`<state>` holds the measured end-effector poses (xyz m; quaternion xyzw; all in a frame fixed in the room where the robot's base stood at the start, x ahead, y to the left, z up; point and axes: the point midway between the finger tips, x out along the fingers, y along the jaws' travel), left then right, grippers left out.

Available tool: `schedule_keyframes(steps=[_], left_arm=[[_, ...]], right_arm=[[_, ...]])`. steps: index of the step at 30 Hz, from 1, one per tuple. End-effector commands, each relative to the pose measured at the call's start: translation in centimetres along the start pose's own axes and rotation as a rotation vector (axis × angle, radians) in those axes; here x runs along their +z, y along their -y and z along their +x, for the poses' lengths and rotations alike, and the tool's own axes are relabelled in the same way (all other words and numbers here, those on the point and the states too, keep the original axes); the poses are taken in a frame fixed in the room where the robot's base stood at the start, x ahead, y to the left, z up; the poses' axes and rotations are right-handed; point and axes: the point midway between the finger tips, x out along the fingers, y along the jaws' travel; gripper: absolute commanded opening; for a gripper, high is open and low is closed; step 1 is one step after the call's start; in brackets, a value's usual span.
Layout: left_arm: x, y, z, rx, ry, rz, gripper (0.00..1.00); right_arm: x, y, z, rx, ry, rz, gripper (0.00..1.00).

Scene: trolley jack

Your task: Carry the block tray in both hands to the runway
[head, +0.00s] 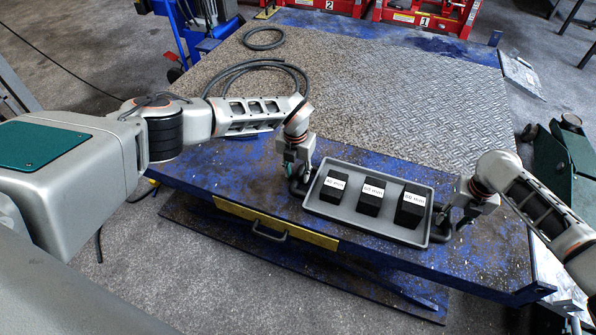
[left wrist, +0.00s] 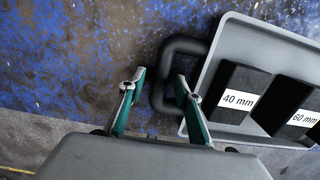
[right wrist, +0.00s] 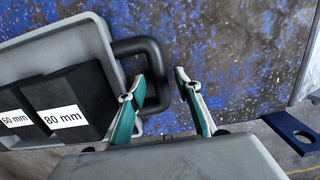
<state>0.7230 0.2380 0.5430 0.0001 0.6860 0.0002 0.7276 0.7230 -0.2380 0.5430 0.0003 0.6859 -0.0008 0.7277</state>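The grey block tray (head: 345,211) lies flat at the front edge of the blue platform. It holds three black blocks labelled 40 mm (left wrist: 236,88), 60 mm (head: 370,197) and 80 mm (right wrist: 72,92). My left gripper (head: 296,182) is at the tray's left end. Its two fingers are apart, with the black left handle (left wrist: 160,80) between them. My right gripper (head: 455,217) is at the right end. Its fingers are apart too, with the right handle (right wrist: 156,62) between them. I cannot tell whether any finger touches a handle. Which surface is the runway is not marked.
Behind the tray is a broad, clear tread-plate surface (head: 420,105). A grey hose (head: 262,68) lies coiled at its left, with a small ring (head: 263,38) behind. Red units numbered 2 (head: 330,6) and 1 (head: 425,14) stand at the back. A yellow-fronted drawer (head: 275,228) is below.

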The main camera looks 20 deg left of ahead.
Motion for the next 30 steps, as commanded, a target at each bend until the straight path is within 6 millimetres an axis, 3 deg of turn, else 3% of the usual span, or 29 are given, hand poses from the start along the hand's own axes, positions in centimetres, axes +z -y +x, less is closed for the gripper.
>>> schedule_keyframes(steps=[6, 11, 22, 30], left_arm=[[0.0, 0.1, -0.1, -0.001, 0.000, 0.001, 0.33], [0.1, 0.0, -1.4, -0.001, 0.002, 0.001, 0.33], [0.1, 0.0, -8.6, 0.000, 0.003, 0.001, 0.33], [0.0, 0.0, -11.6, 0.000, 0.000, 0.000, 0.33]], right_arm=[[0.0, -0.1, 0.1, 0.001, -0.001, 0.000, 0.33], [0.0, -0.1, 0.1, 0.001, -0.001, 0.000, 0.33], [0.0, -0.1, 0.1, 0.001, -0.001, 0.000, 0.33], [-0.1, -0.1, 0.1, 0.001, -0.001, 0.000, 0.33]])
